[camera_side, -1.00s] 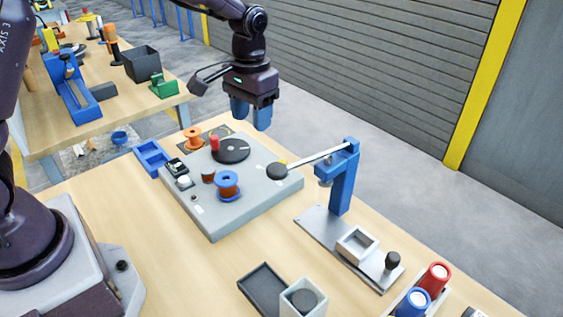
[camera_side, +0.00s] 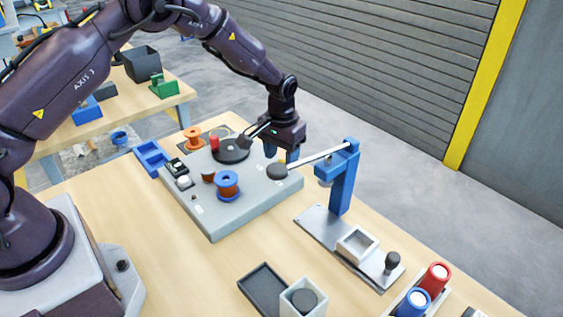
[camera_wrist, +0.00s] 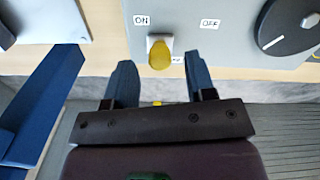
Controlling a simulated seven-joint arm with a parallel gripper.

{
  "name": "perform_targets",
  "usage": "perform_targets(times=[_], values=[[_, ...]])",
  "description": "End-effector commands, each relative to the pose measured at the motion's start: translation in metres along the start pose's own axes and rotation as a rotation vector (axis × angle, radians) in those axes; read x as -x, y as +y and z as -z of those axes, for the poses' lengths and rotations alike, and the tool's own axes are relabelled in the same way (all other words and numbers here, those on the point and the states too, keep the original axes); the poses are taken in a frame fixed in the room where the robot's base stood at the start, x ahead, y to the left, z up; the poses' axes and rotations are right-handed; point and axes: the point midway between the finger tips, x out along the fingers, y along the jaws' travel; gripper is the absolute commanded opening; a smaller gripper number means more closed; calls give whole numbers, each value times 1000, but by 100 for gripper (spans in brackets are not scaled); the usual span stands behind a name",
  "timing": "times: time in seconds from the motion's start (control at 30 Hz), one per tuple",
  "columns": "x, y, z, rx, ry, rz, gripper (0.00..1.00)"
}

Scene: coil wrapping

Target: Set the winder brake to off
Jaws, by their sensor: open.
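In the wrist view a small yellow lever (camera_wrist: 159,52) stands at the edge of the grey winder base (camera_wrist: 228,45). A white ON label (camera_wrist: 141,19) lies to its left and a white OFF label (camera_wrist: 209,23) to its right; the lever is nearer ON. My gripper (camera_wrist: 160,65) is open, its blue fingers on either side of the lever with visible gaps. Contact cannot be told. In the side view my gripper (camera_side: 281,155) is low at the far edge of the winder base (camera_side: 222,221), and only a bit of yellow lever (camera_side: 282,161) shows.
A black disc (camera_side: 232,153) sits on the base near my gripper. A blue stand (camera_side: 343,185) with a pale arm reaches across close on the right. A blue-flanged spool (camera_side: 228,185) stands nearer the front.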

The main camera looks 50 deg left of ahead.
Motion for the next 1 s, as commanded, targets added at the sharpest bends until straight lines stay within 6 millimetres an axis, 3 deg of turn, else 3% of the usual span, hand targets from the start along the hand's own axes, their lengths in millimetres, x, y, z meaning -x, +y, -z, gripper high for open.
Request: perform_targets(times=[0.2,0.53,0.77,1.0], values=[[-23,0,0,0,-1,0,50],[-26,0,0,0,0,-1,50],[-26,0,0,0,0,-1,0],[-26,-8,2,2,0,0,0]])
